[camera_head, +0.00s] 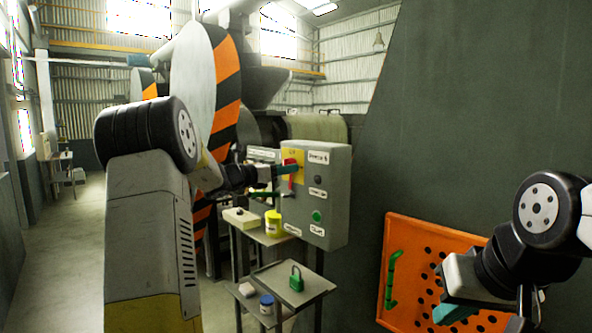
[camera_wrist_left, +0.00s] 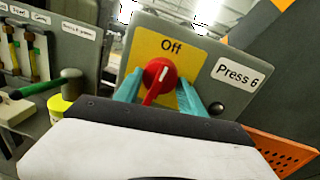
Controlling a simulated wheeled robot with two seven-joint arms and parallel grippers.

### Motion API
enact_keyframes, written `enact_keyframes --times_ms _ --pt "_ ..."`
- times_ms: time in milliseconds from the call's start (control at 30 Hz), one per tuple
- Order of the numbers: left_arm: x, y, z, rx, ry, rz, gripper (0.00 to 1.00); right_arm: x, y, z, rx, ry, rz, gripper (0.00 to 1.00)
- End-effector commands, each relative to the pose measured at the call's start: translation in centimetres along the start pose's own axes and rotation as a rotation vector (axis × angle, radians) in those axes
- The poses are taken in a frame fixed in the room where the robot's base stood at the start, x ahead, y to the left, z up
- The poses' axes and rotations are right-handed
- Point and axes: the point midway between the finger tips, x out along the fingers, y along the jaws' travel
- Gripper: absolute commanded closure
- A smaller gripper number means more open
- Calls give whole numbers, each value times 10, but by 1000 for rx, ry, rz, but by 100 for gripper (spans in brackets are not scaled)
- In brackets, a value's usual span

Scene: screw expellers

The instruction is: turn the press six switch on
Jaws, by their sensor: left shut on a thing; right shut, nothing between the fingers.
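The grey press six control box (camera_head: 333,165) stands on a stand in the middle of the head view. Its red rotary switch (camera_head: 291,178) is mounted on a yellow plate at the box's upper left. In the left wrist view the red switch (camera_wrist_left: 160,78) sits below the word "Off", its white mark near the top of the knob; the "Press 6" label is to the right. My left gripper (camera_head: 291,170) is shut on the red switch, its teal fingers (camera_wrist_left: 168,92) on either side of the handle. My right gripper (camera_head: 455,312) is shut and empty at lower right.
A green button (camera_head: 316,216) is lower on the box. A yellow pot (camera_head: 273,223) stands left of it. A small shelf (camera_head: 318,284) below carries a green padlock (camera_head: 296,278). An orange perforated panel (camera_head: 400,234) with a green handle is near my right arm.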

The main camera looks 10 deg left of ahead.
Motion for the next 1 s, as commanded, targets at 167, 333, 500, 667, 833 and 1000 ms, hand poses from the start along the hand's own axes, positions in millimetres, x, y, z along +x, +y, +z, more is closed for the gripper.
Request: enact_keyframes --times_ms 167,333,500,667,833,1000 --pt "-1 2 -1 130 -9 0 93 0 0 0 0 0 0 100" --pt "0 2 -1 286 -22 -2 93 0 0 0 0 0 0 100" --pt "0 3 -1 448 -36 -5 93 0 0 0 0 0 0 100" --pt "0 4 -1 599 -47 -7 93 0 0 0 0 0 0 100" --pt "0 5 -1 760 -60 -10 93 0 0 0 0 0 0 100" --pt "0 6 -1 922 -73 -13 93 0 0 0 0 0 0 100"
